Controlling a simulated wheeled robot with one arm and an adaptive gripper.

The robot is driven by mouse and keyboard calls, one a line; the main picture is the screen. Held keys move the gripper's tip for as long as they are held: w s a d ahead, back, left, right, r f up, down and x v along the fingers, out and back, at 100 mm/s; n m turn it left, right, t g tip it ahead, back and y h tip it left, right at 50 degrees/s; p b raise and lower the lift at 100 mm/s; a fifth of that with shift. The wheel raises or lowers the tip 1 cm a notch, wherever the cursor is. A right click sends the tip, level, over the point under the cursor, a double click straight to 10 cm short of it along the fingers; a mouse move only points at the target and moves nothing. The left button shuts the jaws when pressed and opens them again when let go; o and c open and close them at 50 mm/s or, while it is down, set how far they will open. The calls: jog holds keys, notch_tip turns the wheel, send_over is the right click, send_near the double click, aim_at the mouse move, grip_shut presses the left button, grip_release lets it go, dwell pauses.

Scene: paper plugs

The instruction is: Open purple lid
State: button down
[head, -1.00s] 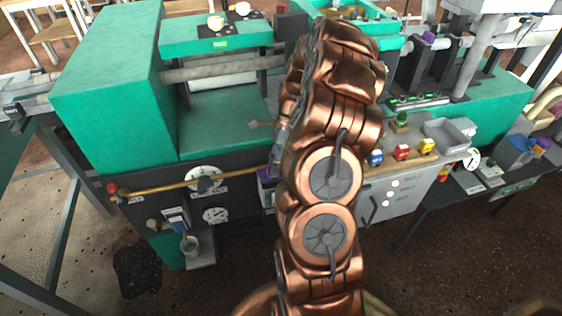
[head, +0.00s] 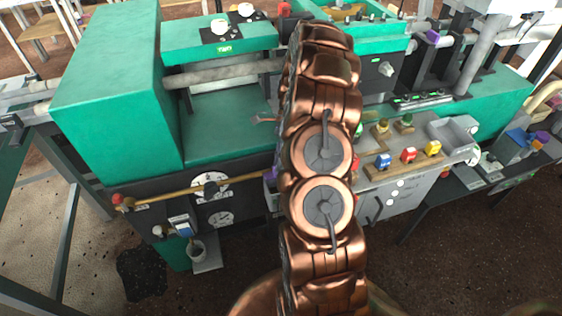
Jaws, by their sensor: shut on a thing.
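A small purple piece (head: 271,174) shows at the left edge of my copper arm, on the front of the green machine. Most of it is hidden by the arm, so I cannot tell whether it is the lid or whether it is open. Another purple piece (head: 433,36) sits on the rail at the upper right, and a purple piece (head: 541,138) lies on a blue item at the far right. My gripper is hidden behind my arm, and what it touches cannot be seen.
The green machine (head: 105,90) fills the back. A brass rod (head: 160,193) with a red end runs along its front left. Blue, red and yellow switches (head: 408,155) stand on a ledge to the right. The floor in front is open.

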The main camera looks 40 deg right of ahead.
jog(key=c, duration=1)
grip_release()
jog(key=shift+o, duration=0.2)
jog(key=shift+r, duration=0.15)
notch_tip(320, 180, up, 10)
